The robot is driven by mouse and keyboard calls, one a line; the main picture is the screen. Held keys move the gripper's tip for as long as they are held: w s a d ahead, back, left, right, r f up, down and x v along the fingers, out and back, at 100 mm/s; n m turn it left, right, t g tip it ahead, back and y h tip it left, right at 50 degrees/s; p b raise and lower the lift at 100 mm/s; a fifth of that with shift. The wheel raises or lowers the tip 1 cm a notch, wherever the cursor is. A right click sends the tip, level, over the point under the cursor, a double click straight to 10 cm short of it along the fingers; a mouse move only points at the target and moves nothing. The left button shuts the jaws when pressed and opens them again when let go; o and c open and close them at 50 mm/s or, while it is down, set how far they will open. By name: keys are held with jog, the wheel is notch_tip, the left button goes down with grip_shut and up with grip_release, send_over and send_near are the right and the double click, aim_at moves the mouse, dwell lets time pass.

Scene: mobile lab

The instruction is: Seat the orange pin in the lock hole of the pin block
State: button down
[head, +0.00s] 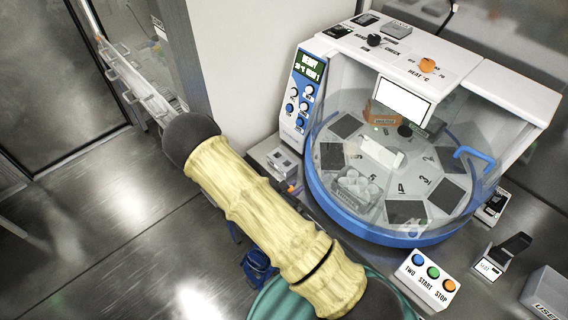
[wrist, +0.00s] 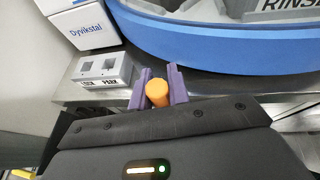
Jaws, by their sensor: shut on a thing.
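The orange pin (wrist: 157,93) is held between the two purple fingers of my gripper (wrist: 158,88) in the wrist view, its round end showing. The grey pin block (wrist: 104,70) stands left of and beyond the gripper on the metal bench. It has two square openings on top and labels on its front that look like LOCK at left and PARK at right. The pin is apart from the block. In the head view the block (head: 280,160) is beside the machine and the pin (head: 291,188) shows as a small orange spot just in front of it; my arm hides most of the gripper.
A white machine (head: 310,85) with a blue-rimmed round drum (head: 335,215) under a clear cover stands right of the block. A button box (head: 428,283) with blue, green and orange buttons sits in front. The bench (wrist: 62,93) around the block is bare.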

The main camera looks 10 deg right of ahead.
jog(key=shift+d, duration=0.15)
jog(key=n+t+y, duration=0.3)
jog(key=n+y, duration=0.1)
jog(key=shift+n, duration=0.3)
dwell(0.3)
